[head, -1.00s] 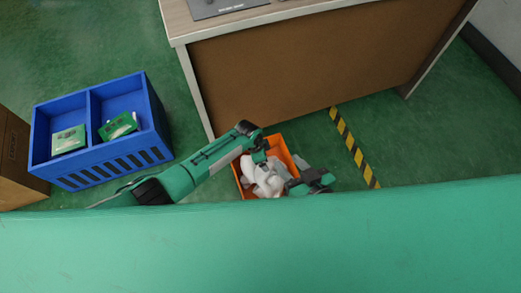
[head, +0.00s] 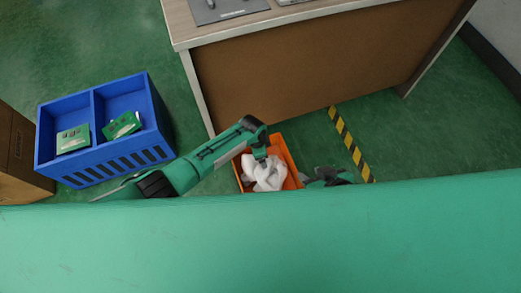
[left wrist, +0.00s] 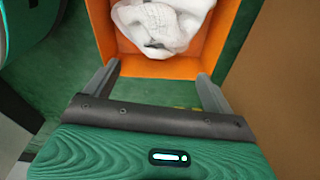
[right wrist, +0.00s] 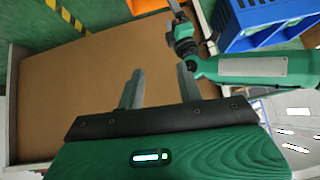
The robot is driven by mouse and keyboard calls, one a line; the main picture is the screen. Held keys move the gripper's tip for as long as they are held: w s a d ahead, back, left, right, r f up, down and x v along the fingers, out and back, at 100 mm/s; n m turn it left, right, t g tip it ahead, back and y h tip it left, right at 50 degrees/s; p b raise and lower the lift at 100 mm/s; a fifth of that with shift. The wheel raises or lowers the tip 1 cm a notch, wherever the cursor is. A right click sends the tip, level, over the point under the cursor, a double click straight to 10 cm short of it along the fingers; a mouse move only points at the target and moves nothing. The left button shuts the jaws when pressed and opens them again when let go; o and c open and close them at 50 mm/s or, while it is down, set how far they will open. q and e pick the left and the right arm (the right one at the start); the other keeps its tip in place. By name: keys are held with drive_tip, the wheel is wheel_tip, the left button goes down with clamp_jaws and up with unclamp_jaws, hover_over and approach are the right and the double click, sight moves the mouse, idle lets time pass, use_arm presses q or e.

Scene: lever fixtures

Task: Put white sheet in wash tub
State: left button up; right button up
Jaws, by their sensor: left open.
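The white sheet (head: 266,173) lies bunched inside the orange wash tub (head: 287,152) on the floor. The left wrist view also shows the sheet (left wrist: 165,22) within the tub (left wrist: 160,66). My left gripper (left wrist: 158,70) is open and empty, its fingers apart at the tub's near rim. In the head view its fingers are hidden behind its own arm. My right gripper (head: 308,178) is just right of the tub, clear of the sheet. The right wrist view shows its fingers (right wrist: 160,76) apart with nothing between them.
A desk with a brown panel (head: 300,75) stands just behind the tub. A blue two-compartment crate (head: 110,145) with green boards is at left, beside a brown box (head: 18,150). Yellow-black tape (head: 346,138) marks the green floor at right.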

use_arm(q)
drive_tip(key=shift+r, duration=0.1)
wheel_tip(320, 180, up, 13)
drive_tip(key=a+p, duration=0.2)
drive_tip(key=p, duration=0.2)
drive_tip(key=shift+s+r, duration=0.15)
drive_tip(key=shift+r, duration=0.05)
use_arm(e)
drive_tip(key=s+d+f+g+h, duration=0.1)
drive_tip(key=s+d+g+h, duration=0.1)
drive_tip(key=s+d+g, duration=0.1)
drive_tip(key=shift+s+d+f+m+g, duration=0.25)
drive_tip(key=shift+d+g, duration=0.35)
drive_tip(key=shift+d, duration=0.55)
drive_tip(key=shift+w, duration=0.1)
